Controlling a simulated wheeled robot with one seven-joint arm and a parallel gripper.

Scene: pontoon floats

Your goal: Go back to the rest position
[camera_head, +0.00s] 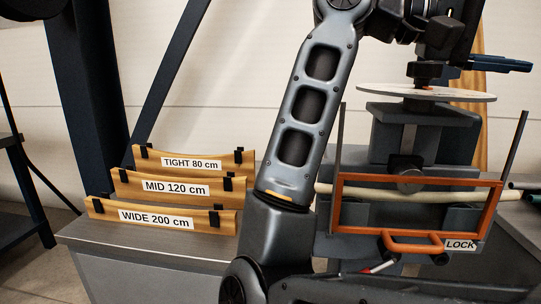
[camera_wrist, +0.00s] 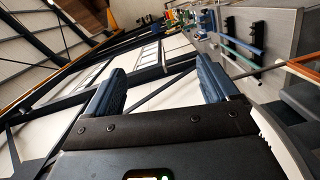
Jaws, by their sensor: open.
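My gripper (camera_head: 518,66) is at the upper right of the head view, raised above the grey machine (camera_head: 425,140) and pointing right. Its blue fingers also show in the wrist view (camera_wrist: 160,78), spread apart with nothing between them. My grey arm rises through the middle of the head view and hides part of the bench and the machine's left side. A thin pale disc (camera_head: 460,94) sits just below my gripper; I cannot tell whether they touch.
An orange-framed guard (camera_head: 345,215) with a LOCK label (camera_head: 461,245) stands in front of the machine. A pale rod (camera_head: 450,196) runs behind it. Three wooden formers, TIGHT (camera_head: 225,156), MID (camera_head: 205,179) and WIDE (camera_head: 190,224), stand on the grey bench (camera_head: 110,237) at left.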

